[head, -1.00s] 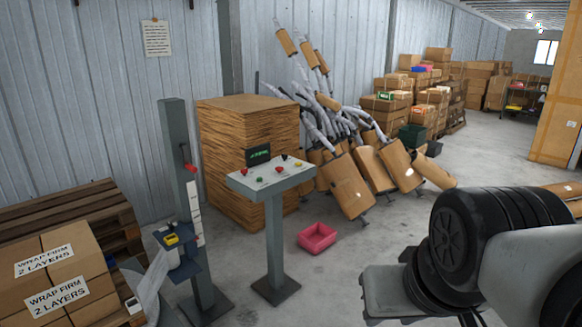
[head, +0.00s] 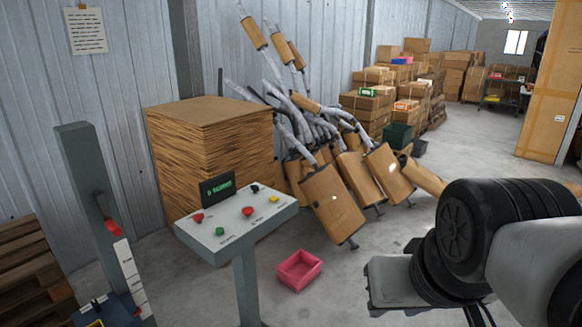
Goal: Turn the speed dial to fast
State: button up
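A grey control panel (head: 217,234) stands on a pedestal left of centre in the head view. On its sloped top are red knobs or buttons (head: 248,211), a green button (head: 220,231), a yellow one (head: 273,199) and a small black knob (head: 255,188). The black knob may be the speed dial; its setting and the panel labels are too small to read. A small dark display (head: 218,190) with green text stands at the panel's back edge. My arm's links fill the lower right, apart from the panel. My gripper is not in view.
A grey post (head: 82,170) with a red lever (head: 112,227) stands left of the panel. A pink bin (head: 299,270) lies on the floor to its right. Some floor between bin and arm is clear.

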aim_at(256, 188)
jog(key=i, duration=0.5)
jog(key=i+l+u, duration=0.15)
jog(key=i, duration=0.35)
jog(key=i+l, duration=0.1)
jog(key=i, duration=0.4)
jog(key=i+j+u, duration=0.15)
jog(key=i+u, duration=0.3)
jog(key=i, duration=0.3)
